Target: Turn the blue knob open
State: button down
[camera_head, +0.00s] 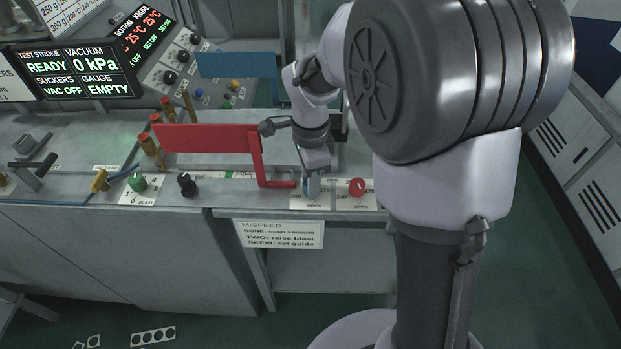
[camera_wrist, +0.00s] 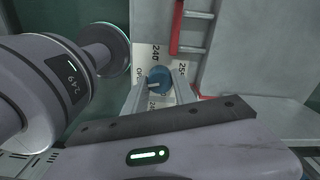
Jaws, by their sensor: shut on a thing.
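The blue knob (camera_wrist: 158,79) shows in the wrist view, round, on a white dial plate with printed numbers and part of an "OPEN" label. My gripper (camera_wrist: 160,88) has a finger on each side of it and is shut on it. In the head view my gripper (camera_head: 313,187) reaches straight down to the console's front edge, over the left of two white dial plates marked "OPEN". The knob is almost wholly hidden there behind the fingers. The exact angle of its pointer is hard to read.
A red knob (camera_head: 357,187) sits on the plate just right of my gripper. A red bracket (camera_head: 259,160) stands close on its left. A black knob (camera_head: 187,184) and a green knob (camera_head: 137,182) are further left. The display (camera_head: 82,70) reads "READY", "0 kPa", "VAC OFF", "EMPTY".

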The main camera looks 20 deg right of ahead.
jog(key=c, duration=1)
grip_release()
notch_tip(320, 180, up, 17)
jog(key=p, duration=0.6)
jog(key=shift+r+p, duration=0.2)
jog(key=shift+p, duration=0.15)
jog(key=s+a+f+n+t+b, duration=0.1)
jog(key=s+n+t+b, duration=0.1)
jog(key=s+n, duration=0.2)
jog(key=s+a+f+n+t+y+b, duration=0.1)
jog(key=s+n+t+b, duration=0.1)
jog(key=s+n, duration=0.3)
jog(key=s+a+f+n+t+y+b, duration=0.1)
jog(key=s+n, duration=0.3)
jog(key=s, duration=0.6)
jog(key=shift+a+n+t+b, duration=0.3)
jog(key=shift+a+t+b, duration=0.1)
